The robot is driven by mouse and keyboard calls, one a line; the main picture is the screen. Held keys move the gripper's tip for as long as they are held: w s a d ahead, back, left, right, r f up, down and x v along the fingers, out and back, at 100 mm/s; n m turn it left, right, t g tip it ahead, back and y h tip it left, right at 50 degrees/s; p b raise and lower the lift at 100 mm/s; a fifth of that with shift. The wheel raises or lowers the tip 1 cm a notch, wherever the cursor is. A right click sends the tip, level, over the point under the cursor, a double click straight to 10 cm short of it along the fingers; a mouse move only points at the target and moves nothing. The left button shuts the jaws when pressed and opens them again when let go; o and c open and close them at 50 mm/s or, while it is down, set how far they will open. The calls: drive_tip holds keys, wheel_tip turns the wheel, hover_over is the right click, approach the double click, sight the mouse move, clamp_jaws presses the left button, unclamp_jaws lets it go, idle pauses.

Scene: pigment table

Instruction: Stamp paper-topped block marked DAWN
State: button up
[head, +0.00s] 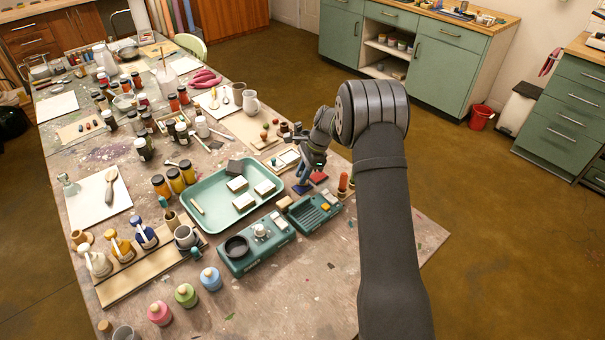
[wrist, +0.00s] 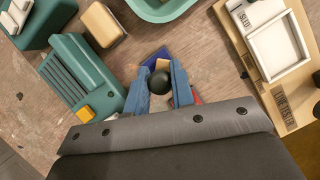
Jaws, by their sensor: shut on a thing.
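My gripper (head: 303,182) is low over the right part of the table, beside a blue pad and a red pad (head: 319,177). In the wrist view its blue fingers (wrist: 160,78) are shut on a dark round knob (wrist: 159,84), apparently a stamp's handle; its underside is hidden. The blue pad (wrist: 150,58) shows just beyond the fingertips; whether the stamp touches it I cannot tell. Several pale-topped blocks (head: 243,202) lie in the green tray (head: 206,222). A wooden board (wrist: 303,85) holds a white-framed piece (wrist: 275,48). No DAWN mark is readable.
A green slotted device (head: 314,211) with a yellow button stands close to my gripper. A second green device (head: 255,243) stands to its left. A small tan block (wrist: 103,24) and an orange cylinder (head: 343,182) are near. The front right table corner is mostly clear.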

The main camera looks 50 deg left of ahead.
drive_tip(key=shift+f, duration=0.45)
idle(0.3)
drive_tip(key=shift+r, duration=0.15)
idle(0.4)
drive_tip(key=shift+r, duration=3.35)
drive_tip(key=s+a+r, duration=0.1)
drive_tip(key=s+a, duration=0.2)
drive_tip(key=s, duration=0.6)
drive_tip(key=s+a, duration=0.4)
drive_tip(key=s, duration=0.6)
hover_over(237, 202)
drive_tip(key=w, duration=0.2)
drive_tip(key=shift+s+d+f, duration=0.1)
drive_tip(key=shift+d+f, duration=0.1)
drive_tip(key=shift+f, duration=1.3)
drive_tip(key=shift+d+f, duration=0.2)
drive_tip(key=shift+f, duration=1.25)
drive_tip(key=shift+f, duration=0.65)
